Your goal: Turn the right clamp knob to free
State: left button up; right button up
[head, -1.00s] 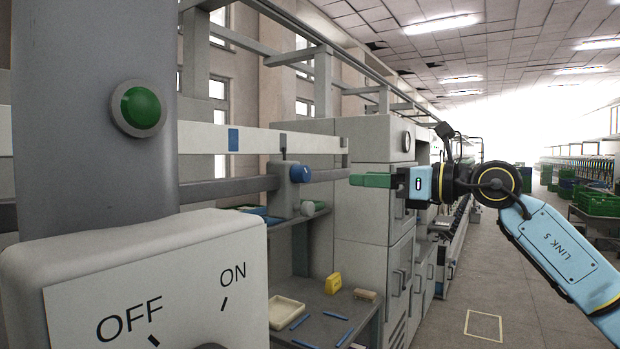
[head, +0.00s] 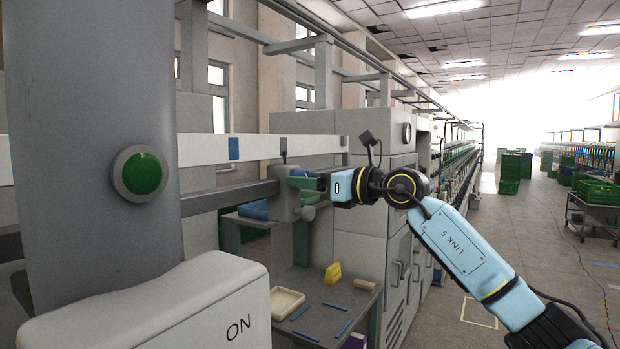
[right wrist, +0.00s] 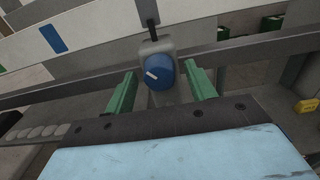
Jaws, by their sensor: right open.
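The blue clamp knob (right wrist: 159,74) with a white mark sits on a grey clamp block (head: 286,206) on the horizontal rail. In the head view my right gripper (head: 303,181) reaches the block from the right and hides most of the knob. In the right wrist view its two green fingers (right wrist: 156,92) stand open, one on each side of the knob, with gaps between them and it. The white mark on the knob is tilted, running from upper left to lower right. My left gripper is not in view.
A grey bench (head: 345,297) below holds a cream tray (head: 287,302), a yellow block (head: 332,273) and blue rods. A grey column with a green button (head: 140,173) and a white ON switch box (head: 150,305) stand close at left. A grey cabinet (head: 362,225) stands behind my arm.

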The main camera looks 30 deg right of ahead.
jog(key=c, duration=1)
